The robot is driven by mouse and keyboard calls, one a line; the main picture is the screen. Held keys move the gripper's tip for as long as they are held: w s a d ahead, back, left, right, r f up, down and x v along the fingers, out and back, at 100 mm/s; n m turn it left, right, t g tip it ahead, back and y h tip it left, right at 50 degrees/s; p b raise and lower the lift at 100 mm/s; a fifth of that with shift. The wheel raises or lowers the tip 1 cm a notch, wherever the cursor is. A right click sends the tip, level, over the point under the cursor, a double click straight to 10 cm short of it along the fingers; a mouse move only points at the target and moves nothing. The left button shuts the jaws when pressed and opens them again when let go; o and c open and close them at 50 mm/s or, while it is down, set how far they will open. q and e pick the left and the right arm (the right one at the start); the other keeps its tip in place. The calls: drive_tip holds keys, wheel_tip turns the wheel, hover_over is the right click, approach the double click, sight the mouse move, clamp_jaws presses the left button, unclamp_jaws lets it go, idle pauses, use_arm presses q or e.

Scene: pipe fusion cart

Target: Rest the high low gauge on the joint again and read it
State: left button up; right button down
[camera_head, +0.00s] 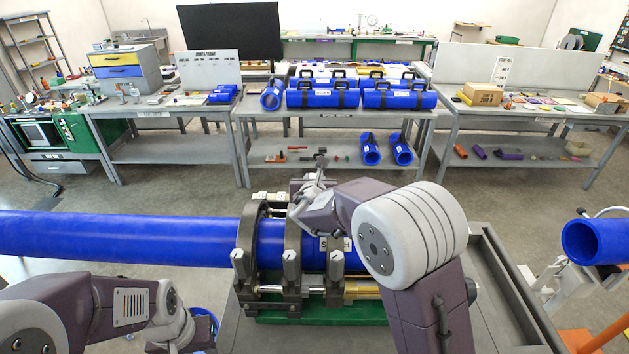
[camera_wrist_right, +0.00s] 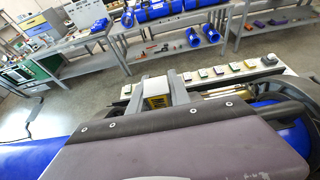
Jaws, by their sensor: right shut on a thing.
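The blue pipe (camera_head: 130,238) runs in from the left into the dark clamp frame (camera_head: 262,240) of the fusion machine. My right gripper (camera_head: 312,186) is over the back of the clamps; my own arm hides much of the joint. In the right wrist view, my right gripper (camera_wrist_right: 168,92) is shut on a small block with a white top and yellow face, seemingly the high low gauge (camera_wrist_right: 156,92). I cannot tell whether it touches the pipe, and no reading is legible. My left gripper (camera_head: 195,335) is low at the left, its fingers not clear.
A pale rail with several small coloured blocks (camera_wrist_right: 222,68) lies behind the clamps. A blue pipe end (camera_head: 590,242) stands at the right. Benches with blue rolls (camera_head: 322,98) are across the floor. The grey cart top (camera_head: 495,300) is bare at right.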

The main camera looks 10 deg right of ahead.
drive_tip(key=shift+f+b, duration=0.3)
idle(0.6)
drive_tip(key=shift+s+f, duration=0.1)
drive_tip(key=shift+s, duration=0.05)
idle(1.9)
drive_tip(key=r+p, duration=0.2)
drive_tip(key=r, duration=0.1)
drive_tip(key=shift+w, duration=0.3)
drive_tip(key=shift+r+p, duration=1.7)
drive_tip(key=shift+r, duration=0.55)
